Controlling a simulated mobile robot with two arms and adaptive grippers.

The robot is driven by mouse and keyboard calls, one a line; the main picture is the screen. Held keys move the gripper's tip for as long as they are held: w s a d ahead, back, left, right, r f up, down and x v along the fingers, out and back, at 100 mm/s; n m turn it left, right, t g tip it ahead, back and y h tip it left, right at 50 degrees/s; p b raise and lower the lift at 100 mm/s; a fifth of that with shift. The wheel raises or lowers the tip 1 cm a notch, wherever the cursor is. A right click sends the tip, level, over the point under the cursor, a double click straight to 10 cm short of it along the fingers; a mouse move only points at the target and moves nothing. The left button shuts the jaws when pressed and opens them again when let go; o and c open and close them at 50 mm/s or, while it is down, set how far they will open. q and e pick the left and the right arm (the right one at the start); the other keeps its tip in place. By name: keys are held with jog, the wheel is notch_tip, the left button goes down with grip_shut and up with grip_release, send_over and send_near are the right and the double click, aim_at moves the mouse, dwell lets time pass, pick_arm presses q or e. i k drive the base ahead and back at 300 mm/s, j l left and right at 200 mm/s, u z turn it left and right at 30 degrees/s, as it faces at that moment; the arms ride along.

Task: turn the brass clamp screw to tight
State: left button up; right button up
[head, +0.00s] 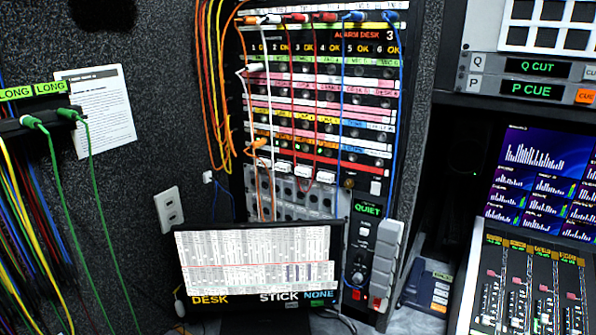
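I cannot make out a brass clamp screw for certain in the head view. A small brass-coloured round spot (349,183) shows at the lower right of the patch rack, right of the white plugs. It is too small to tell whether it is the clamp screw, or how it is turned. Neither of my grippers is in view.
The patch rack (330,132) carries orange, white, red and blue cables hanging across its front. A monitor (258,268) stands before its lower part. A control strip (358,262) with knobs is right of the monitor. A fader desk (530,285) is at the right. Green cables (68,215) hang at the left.

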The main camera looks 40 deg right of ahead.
aim_at(349, 184)
jog(key=l+z, duration=0.15)
jog(key=z, duration=0.35)
jog(key=l+z, duration=0.15)
jog(key=z, duration=0.35)
jog(key=i+z, duration=0.15)
jog(key=z, duration=0.3)
